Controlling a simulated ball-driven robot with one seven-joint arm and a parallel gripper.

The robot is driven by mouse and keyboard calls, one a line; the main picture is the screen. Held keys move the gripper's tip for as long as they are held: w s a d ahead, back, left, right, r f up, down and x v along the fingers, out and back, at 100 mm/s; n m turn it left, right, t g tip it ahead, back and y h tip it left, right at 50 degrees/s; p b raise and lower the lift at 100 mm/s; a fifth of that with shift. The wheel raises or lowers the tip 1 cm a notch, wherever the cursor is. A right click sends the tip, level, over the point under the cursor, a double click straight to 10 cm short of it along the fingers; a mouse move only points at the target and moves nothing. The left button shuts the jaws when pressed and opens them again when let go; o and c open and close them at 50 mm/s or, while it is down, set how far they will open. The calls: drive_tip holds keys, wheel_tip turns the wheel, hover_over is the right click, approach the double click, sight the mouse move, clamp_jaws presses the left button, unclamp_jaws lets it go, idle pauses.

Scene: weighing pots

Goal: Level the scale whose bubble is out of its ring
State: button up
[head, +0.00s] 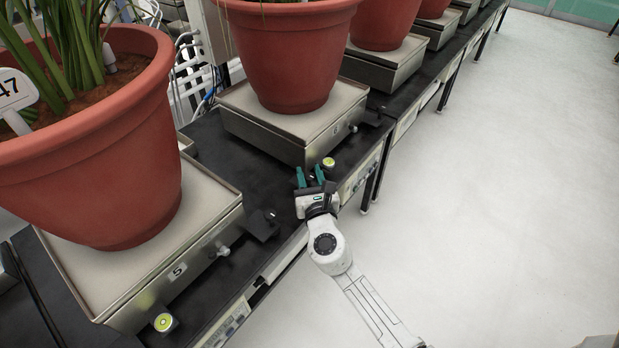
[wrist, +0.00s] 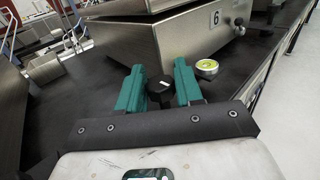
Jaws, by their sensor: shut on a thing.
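Scale 6 (head: 262,138) stands on the black bench with a red pot (head: 290,60) on it; its plate shows in the wrist view (wrist: 185,42). My gripper (head: 309,170) is at the near corner of this scale. In the wrist view, its teal fingers (wrist: 160,78) are shut on a black knob (wrist: 158,90) with a white mark. The scale's round yellow-green bubble level (wrist: 207,66) sits just right of the fingers, also in the head view (head: 328,163). Its bubble is too small to place. Scale 5 (head: 205,262) has its own bubble level (head: 163,322), with a light spot near its middle.
A large red pot (head: 95,160) stands on scale 5. A small black box (head: 262,225) lies on the bench (head: 215,150) left of my gripper. A silver knob (head: 353,128) sticks out of scale 6. More potted scales line up behind. The pale floor (head: 500,180) at right is clear.

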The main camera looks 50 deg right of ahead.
drive_tip(key=shift+a+n+t+y+b, duration=0.1)
drive_tip(key=shift+n+t+y+b, duration=1)
drive_tip(key=shift+y+b, duration=0.45)
drive_tip(key=shift+n+y, duration=0.3)
drive_tip(key=shift+y, duration=0.05)
drive_tip(key=shift+n+t+y+b, duration=0.6)
drive_tip(key=shift+n+y+b, duration=0.35)
drive_tip(key=shift+y, duration=0.65)
drive_tip(key=n+y, duration=0.2)
drive_tip(key=shift+d+t+y, duration=0.2)
drive_tip(key=shift+t+y, duration=0.1)
drive_tip(key=shift+y, duration=0.1)
drive_tip(key=shift+a+n+y, duration=0.1)
drive_tip(key=shift+n+y, duration=1.25)
drive_tip(key=shift+y, duration=0.75)
